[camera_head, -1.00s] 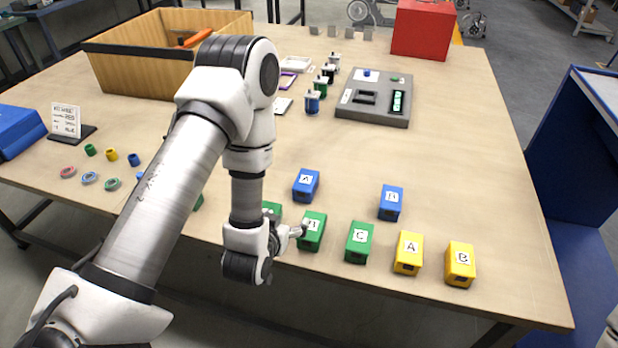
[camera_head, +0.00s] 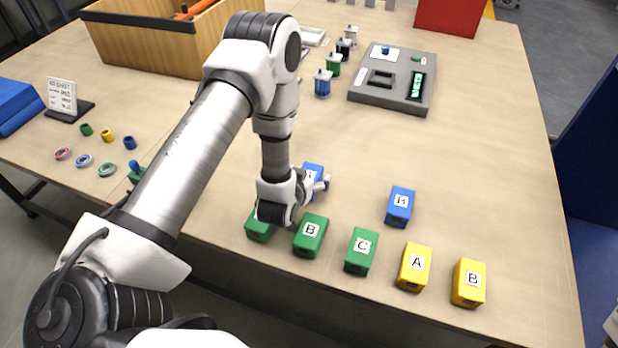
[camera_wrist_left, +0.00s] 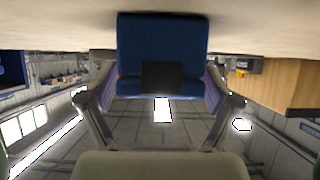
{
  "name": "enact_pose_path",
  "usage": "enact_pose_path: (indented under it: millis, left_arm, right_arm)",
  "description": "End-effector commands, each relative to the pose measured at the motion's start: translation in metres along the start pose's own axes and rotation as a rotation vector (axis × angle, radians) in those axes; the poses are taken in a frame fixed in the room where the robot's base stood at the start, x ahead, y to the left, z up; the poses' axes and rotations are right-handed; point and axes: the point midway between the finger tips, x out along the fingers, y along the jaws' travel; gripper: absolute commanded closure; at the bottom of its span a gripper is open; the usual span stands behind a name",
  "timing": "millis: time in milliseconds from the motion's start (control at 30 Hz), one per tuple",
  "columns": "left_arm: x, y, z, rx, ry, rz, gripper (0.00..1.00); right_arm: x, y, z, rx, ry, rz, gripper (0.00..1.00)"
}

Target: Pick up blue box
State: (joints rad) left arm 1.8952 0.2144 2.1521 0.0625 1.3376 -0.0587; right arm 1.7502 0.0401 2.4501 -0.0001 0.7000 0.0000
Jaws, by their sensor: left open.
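A blue box with a letter label (camera_head: 314,172) stands on the table, partly hidden behind my left gripper (camera_head: 314,189). In the left wrist view the blue box (camera_wrist_left: 162,45) is straight ahead, with the open fingers of my left gripper (camera_wrist_left: 160,99) on either side of its near end. I cannot tell whether the fingers touch it. A second blue box, labelled B (camera_head: 400,207), stands apart to the right. My right gripper is not in view.
Green boxes B (camera_head: 311,236) and C (camera_head: 361,251) and yellow boxes A (camera_head: 414,268) and B (camera_head: 469,283) line the front edge. Another green box (camera_head: 259,228) is partly under my arm. A grey fixture (camera_head: 390,96) and wooden crate (camera_head: 150,50) stand farther back.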

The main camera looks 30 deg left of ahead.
Motion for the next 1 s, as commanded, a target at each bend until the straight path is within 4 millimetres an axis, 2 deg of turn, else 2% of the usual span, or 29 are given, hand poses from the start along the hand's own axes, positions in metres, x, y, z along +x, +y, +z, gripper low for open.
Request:
enact_pose_path:
  millis: [200,267,300,467,833,1000]
  left_arm:
    - [0.003,0.000,0.000,0.000,0.000,0.000,0.11]
    - [0.003,0.000,0.000,0.000,0.000,0.000,0.29]
    - [0.003,0.000,0.000,0.000,0.000,0.000,0.43]
    - [0.003,0.000,0.000,0.000,0.000,0.000,1.00]
    - [0.001,0.000,-0.005,0.000,0.002,0.000,1.00]
    - [-0.009,0.000,-0.024,-0.002,0.006,0.000,1.00]
  right_arm:
    - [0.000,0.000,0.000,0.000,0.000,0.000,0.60]
    - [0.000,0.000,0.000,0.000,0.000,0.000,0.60]
    - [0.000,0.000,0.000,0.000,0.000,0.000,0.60]
    - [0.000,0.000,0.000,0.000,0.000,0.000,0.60]
    - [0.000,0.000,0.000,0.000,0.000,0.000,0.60]
    - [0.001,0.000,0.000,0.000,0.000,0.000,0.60]
